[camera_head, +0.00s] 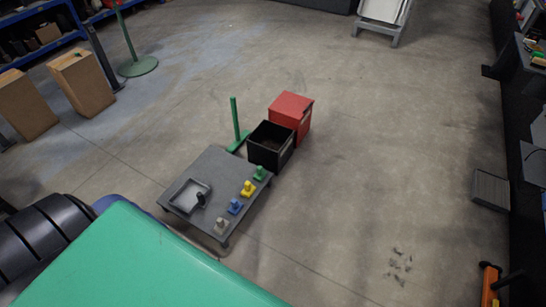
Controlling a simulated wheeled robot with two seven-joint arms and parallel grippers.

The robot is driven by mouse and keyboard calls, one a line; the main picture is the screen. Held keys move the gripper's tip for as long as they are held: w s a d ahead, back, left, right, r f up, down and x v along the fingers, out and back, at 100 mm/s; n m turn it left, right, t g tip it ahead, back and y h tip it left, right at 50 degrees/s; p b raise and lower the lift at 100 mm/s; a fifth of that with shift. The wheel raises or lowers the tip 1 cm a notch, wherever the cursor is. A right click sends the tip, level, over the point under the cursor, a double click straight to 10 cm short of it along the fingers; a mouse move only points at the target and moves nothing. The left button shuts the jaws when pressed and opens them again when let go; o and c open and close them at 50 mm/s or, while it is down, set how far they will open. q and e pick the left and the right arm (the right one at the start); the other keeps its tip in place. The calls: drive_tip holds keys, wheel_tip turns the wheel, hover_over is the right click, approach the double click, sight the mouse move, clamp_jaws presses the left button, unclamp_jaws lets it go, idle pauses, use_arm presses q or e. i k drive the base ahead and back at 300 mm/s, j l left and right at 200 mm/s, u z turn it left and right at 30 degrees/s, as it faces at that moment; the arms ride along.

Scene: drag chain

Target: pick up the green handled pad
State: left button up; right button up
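A small green handled pad (260,174) sits at the far right corner of a low grey table (215,165). It is the farthest in a row along the table's right edge. A yellow handled piece (248,189), a blue one (235,207) and a pale grey one (221,226) stand nearer in the same row. Neither of my grippers shows in the head view, so their state and distance from the pad are hidden.
A grey tray (181,194) with a black handled piece (200,200) is on the table's left part. Just beyond stand a black open crate (269,155), a red box (291,101) and a green post (235,115). The floor to the right is mostly clear.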

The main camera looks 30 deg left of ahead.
sight(261, 173)
drive_tip(key=i+u, duration=0.2)
drive_tip(key=i, duration=0.35)
drive_tip(key=i+l+u, duration=0.2)
drive_tip(key=i, duration=0.35)
drive_tip(key=i+l+u, duration=0.2)
drive_tip(key=i, duration=0.35)
